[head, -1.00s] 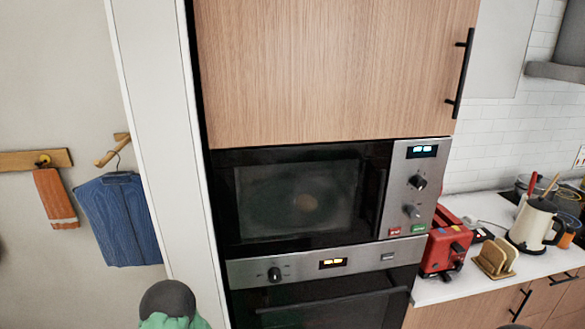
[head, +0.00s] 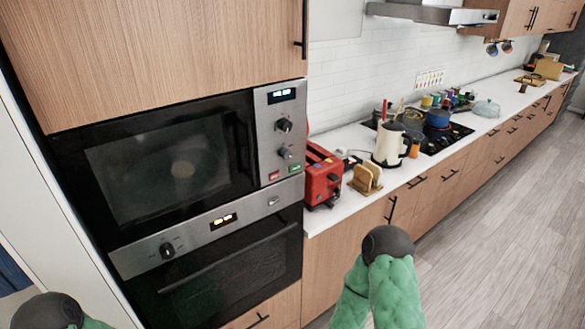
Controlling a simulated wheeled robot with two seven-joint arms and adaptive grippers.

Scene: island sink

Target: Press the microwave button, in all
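The microwave (head: 165,165) is built into the wooden cabinet at the left of the head view, with its dark door shut. Its silver control panel (head: 272,125) is on the right side, with a lit display and two dark knobs. At the bottom of the panel are a small red button (head: 274,175) and a small green button (head: 294,168). Nothing touches them. Dark round parts and green parts of my arms show at the bottom left and bottom centre, apart from the microwave. No fingertips of either gripper are visible.
An oven (head: 225,265) sits below the microwave. A red toaster (head: 322,177), a bread rack (head: 366,180) and a cream kettle (head: 389,146) stand on the white counter (head: 340,202) to the right. The wooden floor (head: 490,250) at the right is clear.

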